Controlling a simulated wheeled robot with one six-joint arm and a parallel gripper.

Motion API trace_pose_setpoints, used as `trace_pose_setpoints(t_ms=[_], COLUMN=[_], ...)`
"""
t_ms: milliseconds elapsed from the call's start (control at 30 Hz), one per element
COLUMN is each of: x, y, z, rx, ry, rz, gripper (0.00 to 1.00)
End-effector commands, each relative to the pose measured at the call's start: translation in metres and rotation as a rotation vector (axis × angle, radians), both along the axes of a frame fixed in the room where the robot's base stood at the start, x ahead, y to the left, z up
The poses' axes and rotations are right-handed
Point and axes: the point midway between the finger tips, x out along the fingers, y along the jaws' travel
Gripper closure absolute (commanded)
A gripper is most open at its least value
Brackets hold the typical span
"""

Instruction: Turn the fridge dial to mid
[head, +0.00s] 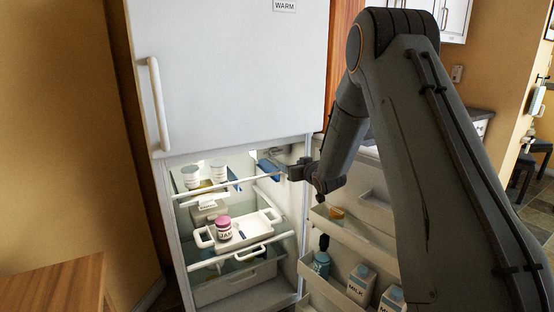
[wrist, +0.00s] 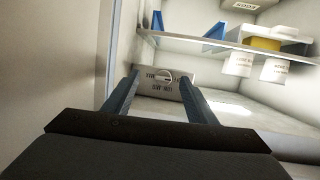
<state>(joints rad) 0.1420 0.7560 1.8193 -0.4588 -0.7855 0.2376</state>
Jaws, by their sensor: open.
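The fridge dial (wrist: 165,77) is a small round knob on a grey panel (wrist: 172,92) with upside-down lettering, too small to read surely, in the wrist view. A light bar crosses the knob, but I cannot tell which mark it points to. My gripper (wrist: 160,78) is open, with one blue finger on each side of the dial in the picture; contact is not visible. In the head view my gripper (head: 270,166) reaches into the upper right of the open fridge (head: 235,75), where the dial cannot be made out.
A "WARM" label (head: 284,5) is on the upper door. White tubs (head: 191,177) stand on the top shelf, left of my gripper. A jar (head: 224,228) sits on a tray (head: 270,217) below. The open door (head: 345,231) at right holds milk cartons (head: 361,280).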

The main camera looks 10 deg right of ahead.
Motion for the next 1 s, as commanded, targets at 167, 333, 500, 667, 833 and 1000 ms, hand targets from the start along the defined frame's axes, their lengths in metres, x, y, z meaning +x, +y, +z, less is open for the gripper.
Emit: trace_pose_setpoints(t_ms=[167,333,500,667,833,1000], x=[0.032,0.041,0.059,0.083,0.103,0.112], y=[0.006,0.011,0.018,0.026,0.032,0.035], z=[-0.001,0.002,0.003,0.003,0.003,0.003], rx=[0.052,0.074,0.075,0.076,0.074,0.075], ry=[-0.179,-0.245,-0.252,-0.251,-0.25,-0.249], rz=[0.085,0.122,0.127,0.127,0.125,0.125], gripper=[0.48,0.48,0.48,0.48,0.48,0.48])
